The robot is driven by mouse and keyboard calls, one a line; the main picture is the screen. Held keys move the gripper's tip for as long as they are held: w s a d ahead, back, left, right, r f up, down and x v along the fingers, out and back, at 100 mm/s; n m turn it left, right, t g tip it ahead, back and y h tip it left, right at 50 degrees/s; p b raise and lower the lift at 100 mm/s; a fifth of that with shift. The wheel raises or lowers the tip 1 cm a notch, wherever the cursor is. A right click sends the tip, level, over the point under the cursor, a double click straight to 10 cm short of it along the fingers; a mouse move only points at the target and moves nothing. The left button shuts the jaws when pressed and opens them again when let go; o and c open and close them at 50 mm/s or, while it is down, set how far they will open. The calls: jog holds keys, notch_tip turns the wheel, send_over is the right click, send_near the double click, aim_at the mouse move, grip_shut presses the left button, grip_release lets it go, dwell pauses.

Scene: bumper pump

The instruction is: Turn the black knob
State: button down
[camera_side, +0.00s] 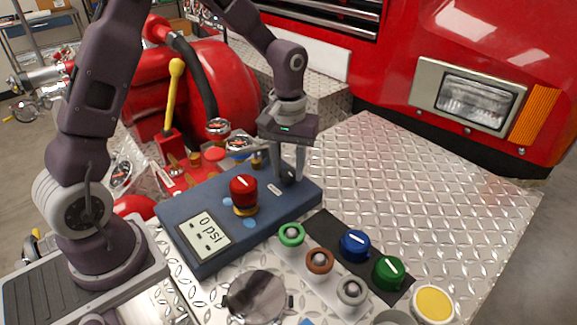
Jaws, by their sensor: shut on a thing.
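The black knob (289,176) stands at the right back corner of a blue-grey panel box (185,219). It is small in the picture and partly hidden by a finger. My gripper (288,174) points down over that corner, its two grey fingers on either side of the knob and shut on it. A red knob (243,190) with a yellow base stands on the same box, left of my gripper. A display (204,235) on the box reads 0 psi.
A blue knob (355,245) and a green knob (388,271) stand on a black plate at the front right, beside several ringed toggles (320,261). A yellow lever (172,95) and gauges (239,143) stand behind the box. Bare metal tread plate (420,185) lies to the right.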

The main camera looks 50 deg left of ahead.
jog(key=m, duration=0.3)
jog(key=shift+m, duration=0.4)
jog(key=m, duration=0.8)
jog(key=shift+r, duration=0.1)
jog(key=shift+m, duration=1.9)
jog(key=c, duration=1)
grip_release()
